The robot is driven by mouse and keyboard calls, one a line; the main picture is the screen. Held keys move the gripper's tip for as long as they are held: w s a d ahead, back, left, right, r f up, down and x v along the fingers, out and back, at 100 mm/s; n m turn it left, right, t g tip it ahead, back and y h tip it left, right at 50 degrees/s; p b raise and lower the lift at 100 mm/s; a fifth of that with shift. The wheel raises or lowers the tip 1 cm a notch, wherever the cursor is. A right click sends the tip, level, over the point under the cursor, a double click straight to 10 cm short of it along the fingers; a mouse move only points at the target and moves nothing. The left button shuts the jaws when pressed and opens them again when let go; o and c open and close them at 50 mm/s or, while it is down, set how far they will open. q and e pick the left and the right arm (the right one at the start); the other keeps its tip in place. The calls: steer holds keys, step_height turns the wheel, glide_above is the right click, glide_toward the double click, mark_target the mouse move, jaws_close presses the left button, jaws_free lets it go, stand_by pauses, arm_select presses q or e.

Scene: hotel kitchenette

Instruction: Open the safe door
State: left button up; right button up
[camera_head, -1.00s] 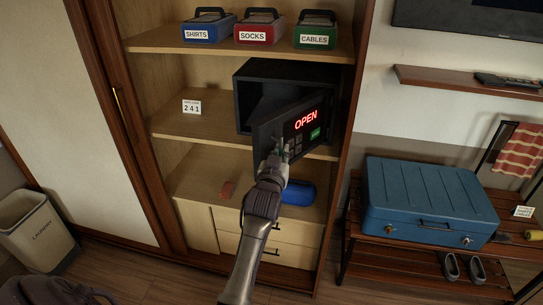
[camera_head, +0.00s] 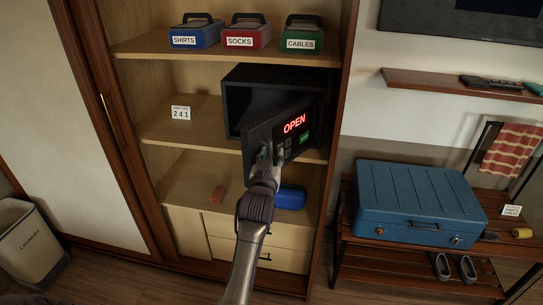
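The dark safe (camera_head: 236,88) stands on the middle shelf of the open wardrobe. Its door (camera_head: 261,131) is swung partly out, hinged on the right, and its panel shows a red OPEN sign (camera_head: 294,123) and a green button (camera_head: 304,138). The dark inside shows to the left of and above the door.
Boxes labelled SHIRTS (camera_head: 194,33), SOCKS (camera_head: 246,33) and CABLES (camera_head: 301,36) stand on the shelf above. A blue object (camera_head: 291,199) lies on the lower shelf behind my arm. A blue suitcase (camera_head: 420,200) sits on a bench to the right.

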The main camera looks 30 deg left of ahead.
mark_target(272, 124)
arm_select(q)
steer(key=shift+r, duration=0.15)
step_height(272, 124, up, 10)
steer(key=shift+f, duration=0.15)
